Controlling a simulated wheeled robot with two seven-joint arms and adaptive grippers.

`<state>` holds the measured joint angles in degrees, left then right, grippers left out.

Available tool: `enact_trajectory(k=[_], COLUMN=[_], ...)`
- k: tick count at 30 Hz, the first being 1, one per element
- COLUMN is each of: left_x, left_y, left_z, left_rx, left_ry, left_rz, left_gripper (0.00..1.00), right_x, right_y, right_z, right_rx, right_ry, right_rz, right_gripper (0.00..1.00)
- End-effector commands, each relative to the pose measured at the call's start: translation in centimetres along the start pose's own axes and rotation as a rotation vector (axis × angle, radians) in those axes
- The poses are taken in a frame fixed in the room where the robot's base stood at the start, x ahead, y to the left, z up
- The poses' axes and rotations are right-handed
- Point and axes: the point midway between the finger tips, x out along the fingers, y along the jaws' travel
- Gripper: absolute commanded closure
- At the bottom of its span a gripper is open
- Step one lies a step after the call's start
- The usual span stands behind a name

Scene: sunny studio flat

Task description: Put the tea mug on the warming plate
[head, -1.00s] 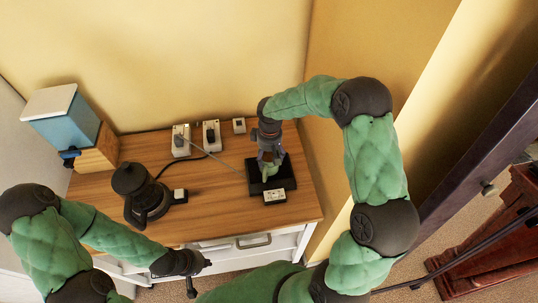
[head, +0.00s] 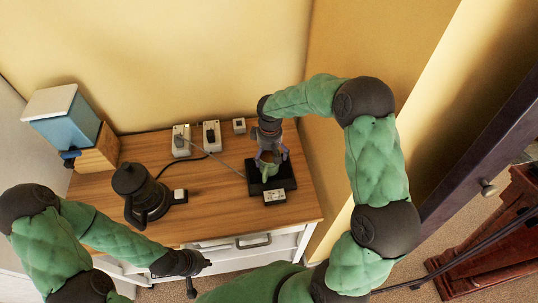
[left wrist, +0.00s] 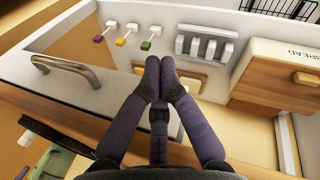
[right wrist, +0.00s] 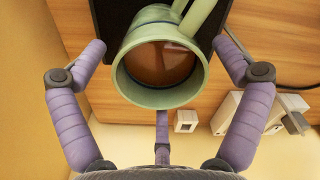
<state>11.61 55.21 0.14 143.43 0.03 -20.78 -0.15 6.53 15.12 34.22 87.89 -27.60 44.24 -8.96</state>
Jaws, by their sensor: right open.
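The green tea mug (head: 269,171) stands upright on the black warming plate (head: 288,176) at the right of the wooden cabinet top. In the right wrist view the mug (right wrist: 121,75) shows brown tea inside, with its handle toward the top of the picture and the dark plate (right wrist: 106,14) behind it. My right gripper (head: 271,158) is open above and around the mug; its fingers stand apart on both sides, with gaps visible in the right wrist view. My left gripper (head: 207,264) is empty by the cabinet's front edge, its fingertips together in the left wrist view (left wrist: 160,66).
A black kettle-like pot (head: 138,192) stands left of centre. Sockets with plugs (head: 181,141) and cables lie at the back. A blue and wooden box (head: 68,122) stands at the back left. A small display box (head: 274,197) sits at the plate's front. The wall is close on the right.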

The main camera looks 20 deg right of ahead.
Motion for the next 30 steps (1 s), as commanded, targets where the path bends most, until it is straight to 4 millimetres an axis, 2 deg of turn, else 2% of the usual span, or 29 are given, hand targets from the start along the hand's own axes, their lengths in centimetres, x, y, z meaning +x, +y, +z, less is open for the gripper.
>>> enact_trajectory(k=[9,15,21,30], left_x=[-0.5,-0.7,-0.8,-0.8], left_y=[0.2,0.3,0.3,0.3], left_z=[0.0,0.0,0.0,0.0], left_rx=[0.000,0.000,0.000,0.000], left_ry=[0.000,0.000,0.000,0.000], left_rz=[0.000,0.000,0.000,0.000], left_gripper=[1.00,1.00,1.00,1.00], right_x=[-6.4,-9.5,-10.9,-11.1], right_y=[0.0,0.0,0.0,0.0], right_z=[-0.1,-0.1,0.0,0.0], right_rx=[0.000,-0.001,0.000,0.000], right_ry=[0.005,0.004,0.000,0.000], right_rz=[0.002,0.002,0.000,0.000], right_gripper=[0.02,0.02,0.02,0.02])
